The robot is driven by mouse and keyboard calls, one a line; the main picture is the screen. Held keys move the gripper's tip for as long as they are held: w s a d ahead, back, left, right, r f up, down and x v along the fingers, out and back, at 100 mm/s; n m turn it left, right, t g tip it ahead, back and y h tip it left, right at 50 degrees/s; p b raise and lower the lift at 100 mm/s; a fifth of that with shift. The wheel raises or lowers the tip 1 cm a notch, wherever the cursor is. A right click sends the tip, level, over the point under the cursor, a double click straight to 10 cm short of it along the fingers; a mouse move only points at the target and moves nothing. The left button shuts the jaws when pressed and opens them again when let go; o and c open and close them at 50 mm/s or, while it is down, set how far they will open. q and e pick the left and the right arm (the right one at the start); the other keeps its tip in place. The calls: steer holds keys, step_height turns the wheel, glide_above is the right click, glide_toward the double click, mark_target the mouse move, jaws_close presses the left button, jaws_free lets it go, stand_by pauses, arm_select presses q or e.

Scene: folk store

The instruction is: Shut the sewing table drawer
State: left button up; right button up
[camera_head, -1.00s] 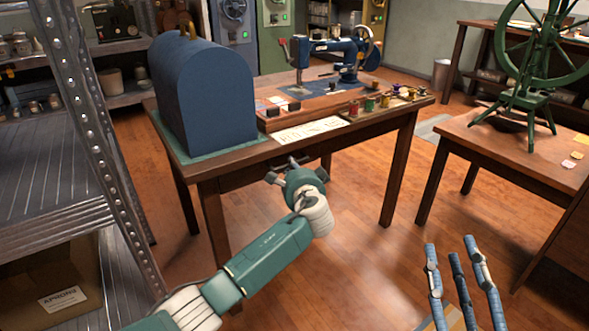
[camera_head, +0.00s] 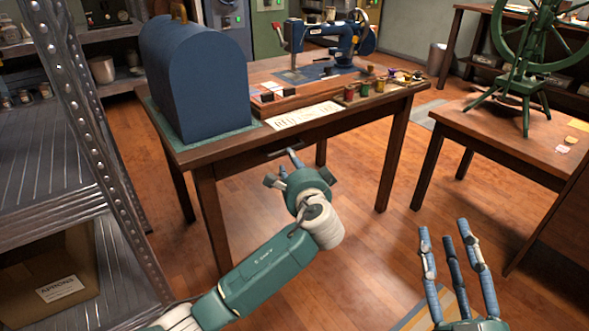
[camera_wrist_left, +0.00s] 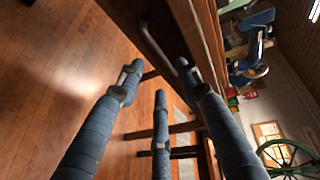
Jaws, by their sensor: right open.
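The wooden sewing table (camera_head: 390,165) stands in the middle of the head view. Its drawer front (camera_wrist_left: 205,35) runs along the upper middle of the left wrist view, with a thin metal bar handle (camera_wrist_left: 152,38). How far the drawer stands out is hard to tell. My left gripper (camera_head: 282,167) is in front of the table's near side, just below the top edge. In the wrist view its blue fingers (camera_wrist_left: 158,75) are spread, with one fingertip overlapping the handle's end; contact is unclear. My right gripper (camera_head: 443,232) is open and empty at the lower right.
A blue domed case (camera_head: 205,85) and a blue sewing machine (camera_head: 345,45) stand on the table. A metal shelf (camera_head: 85,130) is close on the left. A second table (camera_head: 490,145) with a green spinning wheel (camera_head: 525,75) stands at right. Open floor lies between the tables.

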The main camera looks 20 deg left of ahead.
arm_select(q)
steer(key=shift+v, duration=1.55)
